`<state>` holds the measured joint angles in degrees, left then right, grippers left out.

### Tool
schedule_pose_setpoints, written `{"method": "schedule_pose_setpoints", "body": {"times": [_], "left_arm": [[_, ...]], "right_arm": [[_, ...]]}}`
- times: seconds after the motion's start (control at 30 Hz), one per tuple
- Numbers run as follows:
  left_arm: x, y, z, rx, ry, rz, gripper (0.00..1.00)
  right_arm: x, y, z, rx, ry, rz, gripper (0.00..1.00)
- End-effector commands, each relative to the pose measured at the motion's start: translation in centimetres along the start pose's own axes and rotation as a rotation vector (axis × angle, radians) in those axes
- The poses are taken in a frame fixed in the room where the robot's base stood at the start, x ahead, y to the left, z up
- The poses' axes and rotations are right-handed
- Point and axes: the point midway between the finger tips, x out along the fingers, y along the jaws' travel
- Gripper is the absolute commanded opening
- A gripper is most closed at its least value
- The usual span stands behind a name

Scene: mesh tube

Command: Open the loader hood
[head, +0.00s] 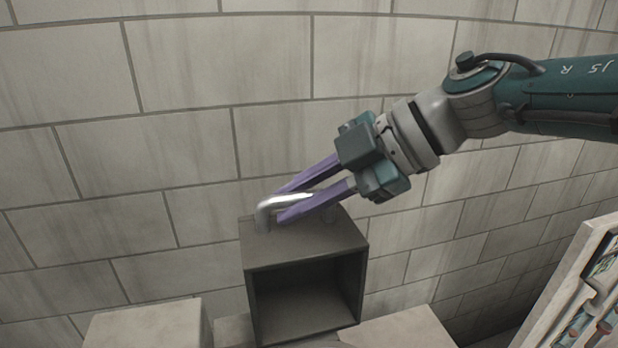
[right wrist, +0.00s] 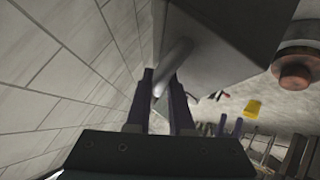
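The loader hood shows as a dark grey box (head: 256,256) low in the middle of the head view, with a square opening facing me and an empty-looking interior. A shiny metal bar handle (head: 265,208) is on its top; it also shows in the right wrist view (right wrist: 176,60). My right gripper (head: 281,208) comes in from the right, with its two purple fingers on either side of the handle. In the right wrist view the fingers (right wrist: 163,76) straddle the bar; whether both press on it is unclear. My left gripper is out of view.
A pale block wall (head: 180,70) stands close behind the box. Pale blocks (head: 150,325) flank its base. A pale rack with tools (head: 555,310) stands at the lower right. A yellow item (right wrist: 253,107) lies on the floor in the right wrist view.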

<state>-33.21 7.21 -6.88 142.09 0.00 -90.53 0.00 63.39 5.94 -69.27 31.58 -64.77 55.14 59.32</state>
Motion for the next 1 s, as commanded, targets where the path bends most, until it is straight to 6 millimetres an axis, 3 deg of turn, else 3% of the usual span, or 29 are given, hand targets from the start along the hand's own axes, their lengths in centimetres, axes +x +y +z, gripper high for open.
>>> {"method": "schedule_pose_setpoints", "body": {"times": [0.03,0.27,0.67,0.83,1.0], "left_arm": [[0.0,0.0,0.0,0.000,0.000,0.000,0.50],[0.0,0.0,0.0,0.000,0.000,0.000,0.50],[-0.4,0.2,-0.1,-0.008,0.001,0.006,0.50],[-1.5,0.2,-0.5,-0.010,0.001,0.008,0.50],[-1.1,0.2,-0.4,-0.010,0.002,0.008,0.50]], "right_arm": [[0.1,-0.1,-0.1,-0.001,0.004,-0.004,0.25],[0.1,-0.1,-0.1,0.000,0.002,-0.003,0.50],[-0.6,0.0,0.0,0.001,-0.001,-0.003,0.50],[-3.0,0.0,-0.1,0.000,-0.002,-0.003,0.50],[-5.6,-0.1,0.2,-0.002,-0.002,0.000,0.50]]}}
